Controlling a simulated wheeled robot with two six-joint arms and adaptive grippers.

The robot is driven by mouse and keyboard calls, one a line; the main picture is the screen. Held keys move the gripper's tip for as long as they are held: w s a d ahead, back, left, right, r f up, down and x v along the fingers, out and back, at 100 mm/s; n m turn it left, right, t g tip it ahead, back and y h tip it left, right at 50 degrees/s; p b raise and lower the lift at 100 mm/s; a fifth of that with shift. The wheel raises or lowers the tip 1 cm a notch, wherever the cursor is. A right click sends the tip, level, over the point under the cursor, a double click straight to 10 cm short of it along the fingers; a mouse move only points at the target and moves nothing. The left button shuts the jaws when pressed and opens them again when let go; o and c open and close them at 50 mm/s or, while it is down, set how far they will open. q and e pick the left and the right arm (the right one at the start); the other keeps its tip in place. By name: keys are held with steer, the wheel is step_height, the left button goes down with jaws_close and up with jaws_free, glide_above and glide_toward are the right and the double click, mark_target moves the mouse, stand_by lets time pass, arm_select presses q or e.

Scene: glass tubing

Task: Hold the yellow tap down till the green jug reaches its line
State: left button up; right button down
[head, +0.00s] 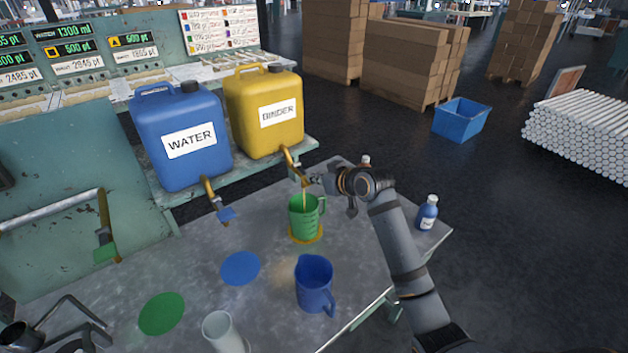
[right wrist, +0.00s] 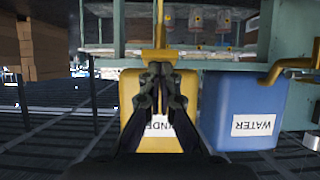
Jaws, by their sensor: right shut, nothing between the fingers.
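The yellow binder can (head: 268,118) has a brass tap (head: 292,163) over the green jug (head: 305,217), which stands upright on a yellow disc (head: 290,238). A thin stream runs from the tap into the jug. The jug has marks on its side, but its level cannot be read. My right gripper (head: 313,181) is shut and empty at the tap's end, seemingly touching it. In the right wrist view its closed fingers (right wrist: 160,70) overlap the yellow tap (right wrist: 160,52). Part of my left gripper seems to show at the bottom left; its jaws are unclear.
The blue water can (head: 181,145) has its own tap (head: 218,206). A blue jug (head: 314,282), a white cylinder (head: 222,332) and a blue bottle (head: 428,212) stand on the table. Blue (head: 240,268) and green (head: 162,313) discs are bare. A green-handled tap (head: 105,248) is at left.

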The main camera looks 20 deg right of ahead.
arm_select(q)
steer(key=shift+f, duration=0.4)
arm_select(e)
steer(key=shift+f, duration=0.3)
